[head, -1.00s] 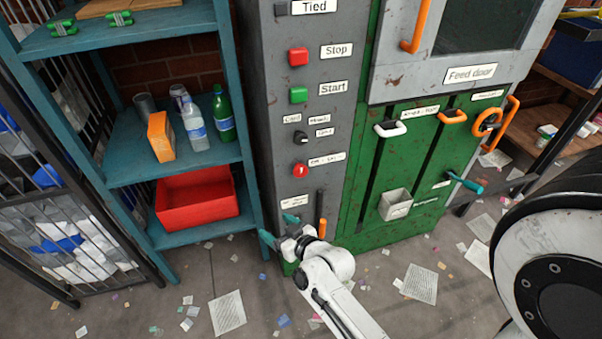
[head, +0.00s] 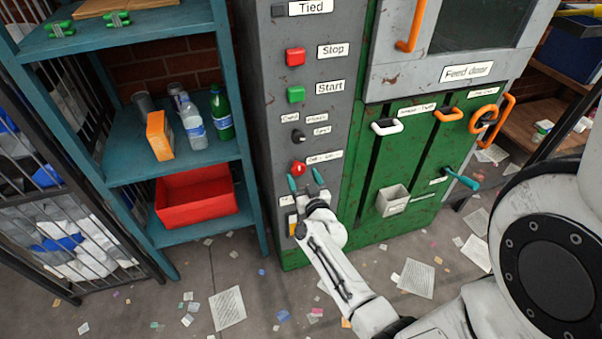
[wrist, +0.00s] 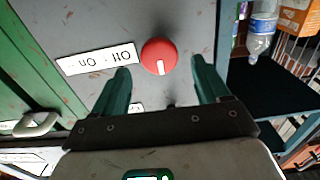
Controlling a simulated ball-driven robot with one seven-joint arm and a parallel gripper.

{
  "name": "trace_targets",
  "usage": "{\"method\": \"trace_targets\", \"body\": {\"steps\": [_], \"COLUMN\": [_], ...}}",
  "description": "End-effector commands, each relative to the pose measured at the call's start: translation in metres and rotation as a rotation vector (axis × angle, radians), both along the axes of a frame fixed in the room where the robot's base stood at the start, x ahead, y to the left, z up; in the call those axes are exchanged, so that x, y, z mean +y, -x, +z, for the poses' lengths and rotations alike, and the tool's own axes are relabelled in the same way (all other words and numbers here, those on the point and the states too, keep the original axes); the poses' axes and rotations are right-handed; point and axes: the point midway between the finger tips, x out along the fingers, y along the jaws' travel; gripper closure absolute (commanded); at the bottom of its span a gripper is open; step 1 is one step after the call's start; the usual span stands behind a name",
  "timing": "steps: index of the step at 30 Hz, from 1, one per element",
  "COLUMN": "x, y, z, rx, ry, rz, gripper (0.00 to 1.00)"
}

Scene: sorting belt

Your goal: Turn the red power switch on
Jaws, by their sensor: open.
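The red power switch (head: 299,168) is a round knob with a white mark, low on the grey control panel (head: 333,115). In the wrist view the knob (wrist: 159,57) lies just beyond and between my fingertips, with the white "Off - On" label (wrist: 97,60) beside it; the mark points towards my gripper. My gripper (head: 305,181) has two teal fingers and is open, just below the knob in the head view. In the wrist view my gripper (wrist: 161,76) is empty. I cannot tell whether a finger touches the knob.
Above the knob are a black selector (head: 298,136), a green Start button (head: 296,94) and a red Stop button (head: 295,56). A teal shelf (head: 170,166) with bottles stands to the left. White (head: 386,127) and orange handles are on the green front at right.

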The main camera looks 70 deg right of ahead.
Motion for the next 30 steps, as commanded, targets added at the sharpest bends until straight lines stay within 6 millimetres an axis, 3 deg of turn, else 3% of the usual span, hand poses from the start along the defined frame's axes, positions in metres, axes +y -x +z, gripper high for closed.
{"method": "trace_targets", "body": {"steps": [6, 17, 30], "x": [-0.017, -0.02, -0.02], "y": [-0.014, -0.017, -0.017], "z": [0.0, 0.0, 0.0], "rx": [0.001, 0.0, 0.001], "ry": [0.001, 0.0, -0.001], "rz": [0.0, 0.0, 0.0], "gripper": [0.25, 0.25, 0.65]}}
